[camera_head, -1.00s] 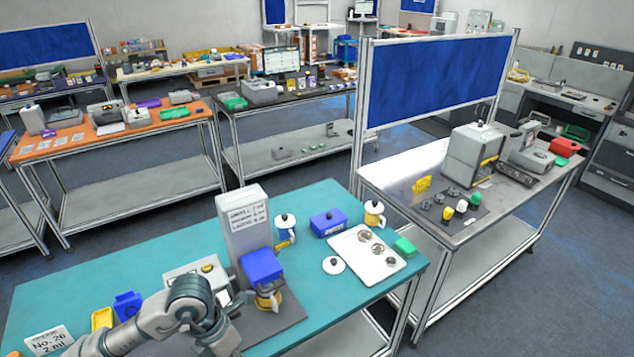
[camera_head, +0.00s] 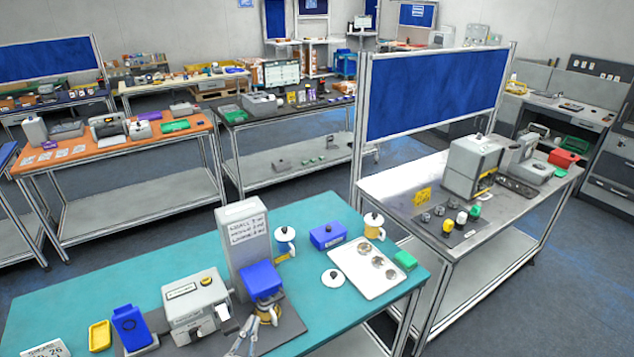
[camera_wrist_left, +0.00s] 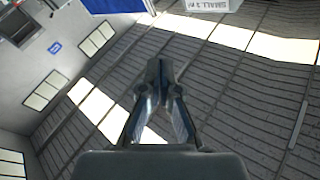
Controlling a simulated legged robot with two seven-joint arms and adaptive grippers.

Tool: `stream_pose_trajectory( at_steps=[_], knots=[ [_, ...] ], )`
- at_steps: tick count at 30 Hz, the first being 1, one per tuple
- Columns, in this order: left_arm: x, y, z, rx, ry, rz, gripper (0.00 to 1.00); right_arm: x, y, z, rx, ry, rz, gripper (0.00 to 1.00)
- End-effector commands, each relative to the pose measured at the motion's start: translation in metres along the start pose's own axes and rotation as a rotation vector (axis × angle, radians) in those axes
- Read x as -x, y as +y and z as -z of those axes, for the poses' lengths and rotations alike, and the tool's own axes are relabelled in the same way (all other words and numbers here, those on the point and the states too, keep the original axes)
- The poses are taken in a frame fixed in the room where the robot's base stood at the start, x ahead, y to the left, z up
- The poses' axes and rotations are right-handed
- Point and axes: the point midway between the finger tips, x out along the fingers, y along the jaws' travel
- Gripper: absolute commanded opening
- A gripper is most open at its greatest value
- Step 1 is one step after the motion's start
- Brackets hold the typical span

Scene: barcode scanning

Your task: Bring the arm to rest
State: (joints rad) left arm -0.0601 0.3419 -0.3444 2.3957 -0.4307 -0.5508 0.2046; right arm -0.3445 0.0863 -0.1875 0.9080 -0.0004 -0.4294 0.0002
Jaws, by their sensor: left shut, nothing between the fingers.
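My left gripper (camera_head: 264,316) shows at the bottom of the head view, in front of the blue-topped machine (camera_head: 262,281). In the left wrist view its fingers (camera_wrist_left: 159,88) are together with nothing between them. They stand out against the ceiling. Most of my left arm is below the head view. My right gripper is not in view.
The teal table (camera_head: 165,262) holds a grey printer (camera_head: 196,303), a tall grey labelled box (camera_head: 243,245), a blue bin (camera_head: 131,327), a yellow tray (camera_head: 100,336) and a white board (camera_head: 367,262). A metal table (camera_head: 385,185) stands to the right.

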Motion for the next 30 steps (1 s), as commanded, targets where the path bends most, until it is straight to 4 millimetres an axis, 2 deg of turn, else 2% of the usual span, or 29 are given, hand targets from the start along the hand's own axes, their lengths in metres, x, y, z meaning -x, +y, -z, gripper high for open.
stream_pose_trajectory(
  at_steps=[1, 3, 6, 9, 12, 15, 20, 26, 30],
  knots=[
    [0.015, 0.004, -0.039, 0.051, -0.158, 0.005, 0.00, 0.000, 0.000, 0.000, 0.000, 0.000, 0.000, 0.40],
    [0.043, 0.011, -0.091, 0.109, -0.382, -0.001, 0.00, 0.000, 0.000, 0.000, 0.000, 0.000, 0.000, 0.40],
    [0.093, 0.028, -0.150, 0.177, -0.668, -0.032, 0.00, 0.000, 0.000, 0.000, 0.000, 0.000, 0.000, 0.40],
    [0.143, 0.045, -0.186, 0.228, -0.892, -0.076, 0.00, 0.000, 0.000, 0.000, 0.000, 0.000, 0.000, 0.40],
    [0.189, 0.060, -0.209, 0.267, -1.074, -0.123, 0.00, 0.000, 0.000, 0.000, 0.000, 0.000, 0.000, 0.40],
    [0.231, 0.073, -0.222, 0.301, -1.226, -0.173, 0.00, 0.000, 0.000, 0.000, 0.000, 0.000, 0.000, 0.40],
    [0.295, 0.092, -0.229, 0.350, -1.441, -0.257, 0.00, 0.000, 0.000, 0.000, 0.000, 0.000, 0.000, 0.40],
    [0.297, 0.123, -0.296, 0.346, -1.478, -0.274, 0.00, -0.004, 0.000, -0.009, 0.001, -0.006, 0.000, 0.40],
    [0.308, 0.149, -0.350, 0.344, -1.500, -0.285, 0.00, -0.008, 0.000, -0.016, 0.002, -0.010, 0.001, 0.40]
  ],
)
